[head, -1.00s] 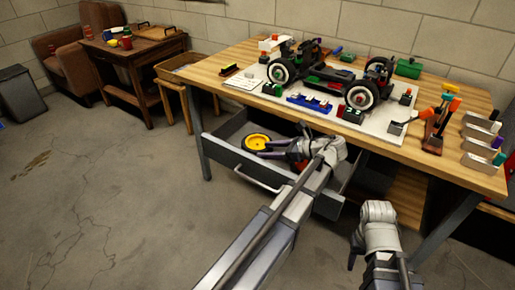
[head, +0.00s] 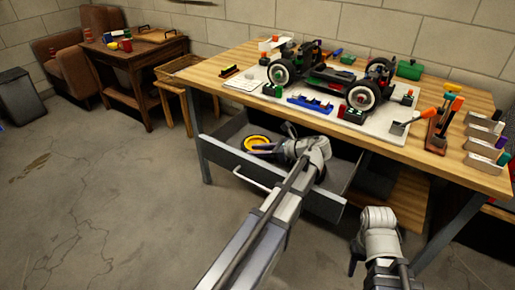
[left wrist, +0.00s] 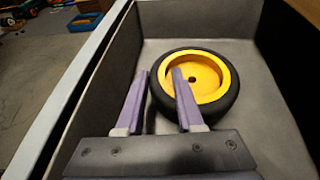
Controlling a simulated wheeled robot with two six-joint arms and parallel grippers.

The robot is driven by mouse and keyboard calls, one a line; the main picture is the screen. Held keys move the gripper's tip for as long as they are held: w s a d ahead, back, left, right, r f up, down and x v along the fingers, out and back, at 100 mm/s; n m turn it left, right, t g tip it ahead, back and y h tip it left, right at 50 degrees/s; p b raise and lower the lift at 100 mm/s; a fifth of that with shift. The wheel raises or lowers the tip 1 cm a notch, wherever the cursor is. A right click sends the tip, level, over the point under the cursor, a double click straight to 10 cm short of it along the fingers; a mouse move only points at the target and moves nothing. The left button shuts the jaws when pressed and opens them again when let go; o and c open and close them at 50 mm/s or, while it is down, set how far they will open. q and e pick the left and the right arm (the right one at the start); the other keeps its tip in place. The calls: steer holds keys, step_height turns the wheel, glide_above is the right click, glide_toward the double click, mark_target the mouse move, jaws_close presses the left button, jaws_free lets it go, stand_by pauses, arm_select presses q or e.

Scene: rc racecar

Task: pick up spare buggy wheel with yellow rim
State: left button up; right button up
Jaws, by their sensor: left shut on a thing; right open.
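The spare buggy wheel with a yellow rim and black tyre lies in the open drawer (head: 222,158); its rim (head: 256,143) shows in the head view. In the left wrist view the wheel (left wrist: 212,72) lies flat on the drawer floor. My left gripper (head: 266,149) reaches into the drawer and is shut on the wheel's edge. In the left wrist view (left wrist: 157,82) one finger is outside the tyre and the other is inside the yellow rim. My right gripper (head: 356,264) is open and empty in front of the bench; its fingertips are partly hidden.
The workbench (head: 222,88) above the drawer carries a buggy chassis (head: 330,80) on a white board, with small parts, tools and bins around it. A small wooden table (head: 140,55) and an armchair (head: 70,65) stand at the back left.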

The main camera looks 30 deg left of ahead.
arm_select(q)
jaws_close()
stand_by(0.4)
step_height(320, 180, up, 10)
steer(key=p, duration=1)
